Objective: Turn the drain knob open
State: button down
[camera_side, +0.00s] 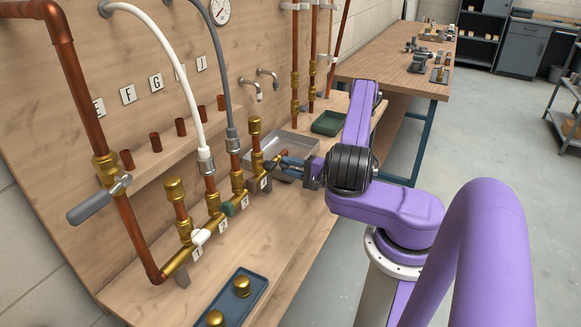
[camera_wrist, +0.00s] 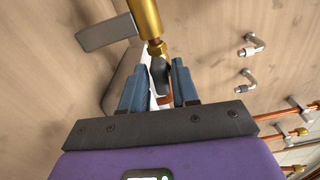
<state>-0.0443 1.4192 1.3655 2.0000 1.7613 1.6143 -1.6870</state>
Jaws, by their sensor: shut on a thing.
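The brass manifold (camera_side: 214,222) runs along the wall bench, with small numbered tags below its outlets. The drain knob (camera_wrist: 159,72) is a dark grey handle at the manifold's brass end fitting (camera_wrist: 157,48). My gripper (camera_side: 283,164) is at the far right end of the manifold in the side view. In the wrist view my gripper (camera_wrist: 164,88) has its blue fingers on either side of the knob and is shut on it. A bit of copper spout (camera_wrist: 165,99) shows between the fingers. In the side view the fingers mostly hide the knob.
A grey metal basin (camera_side: 294,145) lies just behind my gripper, with a green tray (camera_side: 328,123) beyond. White (camera_side: 197,120) and grey (camera_side: 227,100) hoses rise from the manifold. A blue tray (camera_side: 240,298) with brass caps is at the front. Two wall taps (camera_side: 268,77) are above.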

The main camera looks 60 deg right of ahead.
jog(key=c, duration=1.1)
grip_release()
jog(key=shift+o, duration=0.2)
jog(key=shift+s, duration=0.15)
jog(key=s, duration=1.7)
jog(key=shift+s, duration=0.15)
